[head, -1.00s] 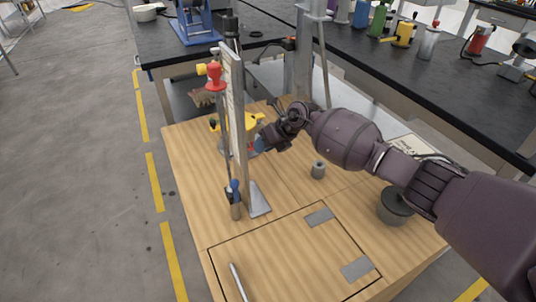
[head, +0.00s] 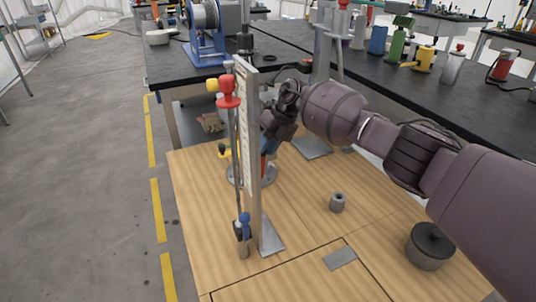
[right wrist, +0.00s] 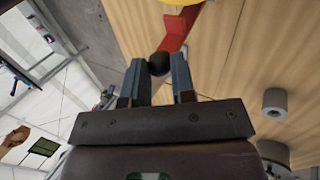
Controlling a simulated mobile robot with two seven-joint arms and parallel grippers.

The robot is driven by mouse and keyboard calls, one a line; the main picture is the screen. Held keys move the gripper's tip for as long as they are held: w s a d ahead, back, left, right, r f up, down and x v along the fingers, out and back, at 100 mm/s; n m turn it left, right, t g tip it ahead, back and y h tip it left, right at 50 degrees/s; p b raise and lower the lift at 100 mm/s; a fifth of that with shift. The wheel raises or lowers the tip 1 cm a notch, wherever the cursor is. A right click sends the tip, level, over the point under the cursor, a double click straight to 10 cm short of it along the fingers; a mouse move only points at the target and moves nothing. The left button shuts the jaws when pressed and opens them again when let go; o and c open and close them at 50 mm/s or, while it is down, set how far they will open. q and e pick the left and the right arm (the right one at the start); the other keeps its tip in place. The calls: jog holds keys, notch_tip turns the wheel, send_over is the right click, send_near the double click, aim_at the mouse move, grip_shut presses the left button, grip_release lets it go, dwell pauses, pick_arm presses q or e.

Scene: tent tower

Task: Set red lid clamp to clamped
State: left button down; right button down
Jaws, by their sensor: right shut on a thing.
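The red lid clamp shows in the right wrist view as a red lever (right wrist: 179,32) with a black ball knob (right wrist: 158,64) at its end. My right gripper (right wrist: 158,72) is shut on that knob, one finger on each side. In the head view my right gripper (head: 268,148) is just right of a tall upright board, which hides part of the clamp's fixture. A little red of the lever (head: 264,168) shows below the gripper. The fixture's round grey base (head: 266,177) stands on the wooden table. My left gripper is not in view.
The upright board (head: 249,150) has a red knob (head: 227,88) and rod on its left. Dark workbenches (head: 400,85) lie behind.

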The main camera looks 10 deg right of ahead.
jog(key=shift+w+a+r+b, duration=0.1)
jog(key=shift+w+a+b, duration=0.05)
jog(key=shift+w+b, duration=0.55)
jog(key=shift+w+a+r+b, duration=0.1)
jog(key=shift+w+b, duration=0.25)
jog(key=shift+w, duration=0.5)
jog(key=shift+r, duration=0.1)
jog(key=c, duration=1.4)
grip_release()
jog(key=o, duration=0.4)
jog(key=shift+w+a+f, duration=0.1)
jog(key=shift+w+f, duration=0.1)
jog(key=shift+o, duration=0.2)
jog(key=shift+s, duration=0.1)
jog(key=p+v, duration=0.1)
jog(key=v, duration=1)
